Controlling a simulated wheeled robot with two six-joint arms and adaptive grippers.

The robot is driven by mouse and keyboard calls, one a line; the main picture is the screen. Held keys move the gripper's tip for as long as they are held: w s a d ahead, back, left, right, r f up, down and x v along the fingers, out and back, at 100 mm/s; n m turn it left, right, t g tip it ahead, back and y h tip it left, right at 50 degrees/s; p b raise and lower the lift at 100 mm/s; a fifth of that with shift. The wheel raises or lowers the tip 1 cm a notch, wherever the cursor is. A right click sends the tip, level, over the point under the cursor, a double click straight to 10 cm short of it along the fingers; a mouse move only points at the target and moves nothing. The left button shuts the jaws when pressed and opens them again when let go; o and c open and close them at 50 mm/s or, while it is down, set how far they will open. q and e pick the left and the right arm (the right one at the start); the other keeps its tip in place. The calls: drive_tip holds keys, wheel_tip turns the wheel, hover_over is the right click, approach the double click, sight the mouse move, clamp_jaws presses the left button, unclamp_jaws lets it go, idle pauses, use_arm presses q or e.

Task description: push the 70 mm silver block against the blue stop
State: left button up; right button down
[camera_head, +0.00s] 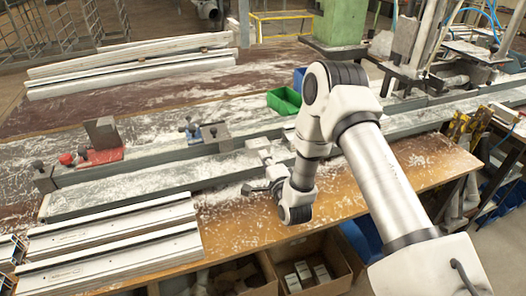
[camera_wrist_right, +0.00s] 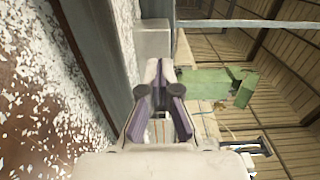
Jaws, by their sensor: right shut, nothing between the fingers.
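The silver block (camera_head: 257,144) is a small pale block on the long metal rail, right of the blue stop in the head view. It seems to be the grey block (camera_wrist_right: 152,40) just beyond the fingertips in the wrist view. The blue stop (camera_head: 192,131) sits on the rail to the left, with a dark grey plate at its right. A gap of bare rail lies between stop and block. My right gripper (camera_head: 267,159) is shut and empty, low beside the block. It also shows in the wrist view (camera_wrist_right: 160,75). Whether it touches the block I cannot tell. My left gripper is out of view.
A red stop (camera_head: 105,156) with an upright plate stands further left on the rail. A green bin (camera_head: 284,101) stands behind the rail. Pale profiles (camera_head: 110,245) lie at the front left. White shavings cover much of the bench. A green machine column (camera_head: 341,22) rises behind.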

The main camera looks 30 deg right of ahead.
sight(260, 149)
drive_tip(key=shift+x, duration=0.75)
drive_tip(key=shift+f, duration=0.1)
drive_tip(key=shift+w+f+b, duration=0.15)
drive_tip(key=shift+w+b, duration=0.25)
drive_tip(key=shift+b, duration=0.25)
drive_tip(key=shift+w+d+b, duration=0.15)
drive_tip(key=shift+w+b, duration=0.2)
drive_tip(key=shift+w, duration=0.05)
drive_tip(key=shift+r, duration=0.3)
